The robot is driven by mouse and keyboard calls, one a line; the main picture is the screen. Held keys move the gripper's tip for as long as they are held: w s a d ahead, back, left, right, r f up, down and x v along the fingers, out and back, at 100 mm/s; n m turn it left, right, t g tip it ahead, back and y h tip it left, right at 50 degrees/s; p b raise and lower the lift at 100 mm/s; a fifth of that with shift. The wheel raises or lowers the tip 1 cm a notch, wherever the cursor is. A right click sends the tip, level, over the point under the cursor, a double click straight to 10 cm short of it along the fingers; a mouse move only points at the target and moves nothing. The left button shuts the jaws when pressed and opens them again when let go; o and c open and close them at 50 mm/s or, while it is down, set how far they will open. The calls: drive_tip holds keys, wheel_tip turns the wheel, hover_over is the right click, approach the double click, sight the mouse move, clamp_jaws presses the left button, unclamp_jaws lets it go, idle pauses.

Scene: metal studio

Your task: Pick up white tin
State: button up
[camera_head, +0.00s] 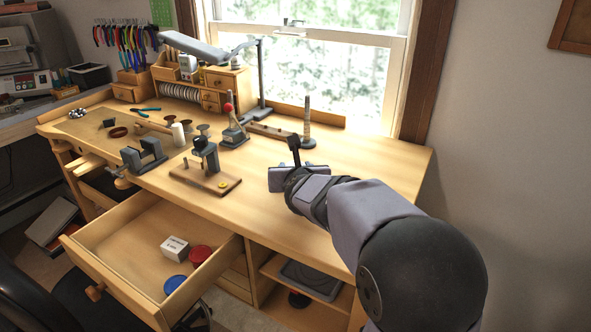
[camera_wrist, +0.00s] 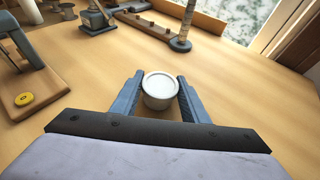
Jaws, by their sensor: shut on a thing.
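The white tin (camera_wrist: 159,91) is a small round tin with a pale top, seen in the wrist view between the two fingers of my gripper (camera_wrist: 157,95). My gripper is shut on it, with one finger against each side. Whether the tin touches the bench top or is just above it, I cannot tell. In the head view my gripper (camera_head: 291,172) is over the right part of the wooden bench, and the tin is hidden behind my wrist.
The bench top (camera_head: 375,165) is clear to the right. A ring mandrel on a round base (camera_head: 308,125) stands behind my gripper. A small press on a wooden board (camera_head: 207,165) stands to the left. An open drawer (camera_head: 130,235) holds a white box (camera_head: 175,248) and red and blue discs.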

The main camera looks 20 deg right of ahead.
wheel_tip(320, 180, up, 28)
drive_tip(key=p, duration=2.2)
drive_tip(key=shift+f, duration=0.15)
